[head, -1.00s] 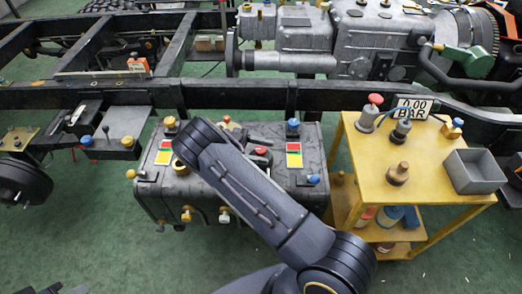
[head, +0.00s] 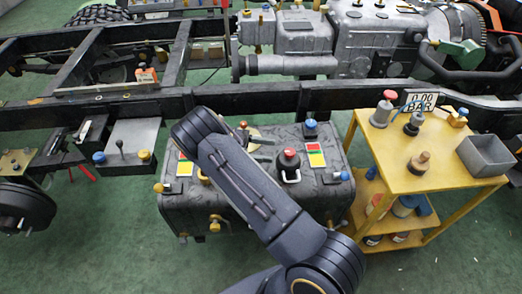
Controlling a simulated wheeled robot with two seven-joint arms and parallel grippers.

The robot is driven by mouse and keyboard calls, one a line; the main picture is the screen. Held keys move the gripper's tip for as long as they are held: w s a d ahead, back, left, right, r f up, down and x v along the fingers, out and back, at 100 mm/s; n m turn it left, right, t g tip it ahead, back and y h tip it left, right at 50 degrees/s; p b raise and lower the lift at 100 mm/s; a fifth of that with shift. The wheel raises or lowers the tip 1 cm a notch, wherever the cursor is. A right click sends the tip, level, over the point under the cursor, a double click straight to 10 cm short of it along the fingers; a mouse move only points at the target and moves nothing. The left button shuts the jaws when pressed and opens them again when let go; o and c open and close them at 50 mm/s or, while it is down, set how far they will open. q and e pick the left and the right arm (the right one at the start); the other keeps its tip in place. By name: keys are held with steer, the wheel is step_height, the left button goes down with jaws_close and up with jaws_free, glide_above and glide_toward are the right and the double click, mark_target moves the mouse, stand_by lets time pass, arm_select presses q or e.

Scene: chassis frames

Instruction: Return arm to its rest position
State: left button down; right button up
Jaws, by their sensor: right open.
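My right arm (head: 245,185) reaches up from the bottom centre and bends back at its elbow. My right gripper (head: 266,149) shows in part beyond the forearm, over the black tank. Its two grey fingers are apart, with nothing seen between them; the rest is hidden behind my arm. A red-topped dark fitting (head: 289,160) with a pale ring stands on the tank just right of the fingertips, with a small gap in the picture. My left gripper is not in view.
The black ribbed tank (head: 325,188) lies under my arm, with knobs and coloured labels. A yellow cart (head: 443,180) with fittings and a grey bin (head: 487,157) stands close on the right. The dark chassis rail (head: 225,104) runs behind. Green floor is clear at lower left.

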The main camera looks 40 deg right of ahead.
stand_by(0.4)
steer(key=w+d+r+n+t+p, duration=0.35)
steer(key=w+d+r+t, duration=0.45)
steer(key=d+r+t, duration=0.4)
steer(key=w+a+r+n+t+y+p, duration=0.1)
steer(key=w+a+r+n+t+y, duration=0.1)
steer(key=a+r+n+t+y, duration=0.35)
steer(key=w+a+r+n+t+y+p, duration=0.1)
steer(key=w+a+r+n+t+y, duration=0.15)
steer(key=r+t, duration=0.5)
steer(key=s+a+r+n+y+p, duration=0.1)
steer(key=s+a+r+n+y, duration=0.25)
steer(key=s+a, duration=0.3)
steer(key=s+a+r+n+y+p, duration=0.1)
steer(key=s+a+r+n+y, duration=0.2)
steer(key=s+a+n+y, duration=0.25)
steer(key=s+a+f+n+g, duration=0.2)
steer(key=s+a+f+g, duration=0.1)
steer(key=s, duration=0.7)
steer(key=s+a+f+n+g+p, duration=0.1)
steer(key=s+a+f+n+g, duration=0.2)
steer(key=s, duration=0.7)
steer(key=shift+s+f+g, duration=0.3)
steer(key=shift+s+f, duration=0.05)
steer(key=shift+f, duration=0.35)
